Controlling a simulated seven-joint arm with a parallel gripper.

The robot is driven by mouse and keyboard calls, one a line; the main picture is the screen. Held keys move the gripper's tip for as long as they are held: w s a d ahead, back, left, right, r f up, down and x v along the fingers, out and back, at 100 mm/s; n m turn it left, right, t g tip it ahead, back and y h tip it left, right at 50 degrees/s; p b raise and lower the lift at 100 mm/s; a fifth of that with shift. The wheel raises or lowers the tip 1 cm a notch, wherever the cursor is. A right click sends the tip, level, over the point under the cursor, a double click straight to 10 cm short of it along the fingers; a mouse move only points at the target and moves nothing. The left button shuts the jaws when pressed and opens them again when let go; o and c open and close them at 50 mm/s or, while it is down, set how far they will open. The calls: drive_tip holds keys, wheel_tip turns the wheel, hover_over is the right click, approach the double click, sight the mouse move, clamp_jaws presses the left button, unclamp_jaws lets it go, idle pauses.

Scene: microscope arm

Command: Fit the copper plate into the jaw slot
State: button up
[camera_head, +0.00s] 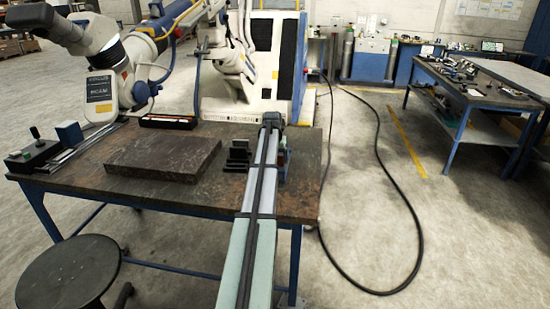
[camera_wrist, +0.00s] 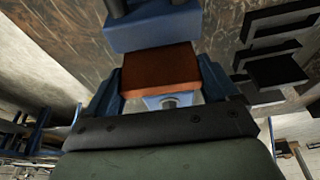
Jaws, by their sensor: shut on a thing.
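The copper plate (camera_wrist: 160,70) is reddish brown and sits between the two dark blue fingers of my gripper (camera_wrist: 161,82) in the wrist view. My gripper is shut on it by its left and right sides. A blue block (camera_wrist: 153,27) with dark posts lies just beyond the plate's far edge. I cannot tell whether plate and block touch, and no jaw slot shows clearly. In the head view my long arm reaches over the right part of the workbench (camera_head: 215,203), and the plate cannot be made out there.
Black slotted blocks (camera_wrist: 272,42) stand to the right in the wrist view; they show left of my arm in the head view (camera_head: 238,155). A flat stone slab (camera_head: 163,153) lies left of them. A microscope (camera_head: 105,55) and a joystick box (camera_head: 35,152) are farther left.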

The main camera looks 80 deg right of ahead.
drive_tip(key=shift+f, duration=1.3)
idle(0.8)
drive_tip(key=o, duration=1.4)
drive_tip(key=shift+a, duration=0.1)
drive_tip(key=v, duration=1.3)
drive_tip(key=shift+r, duration=0.45)
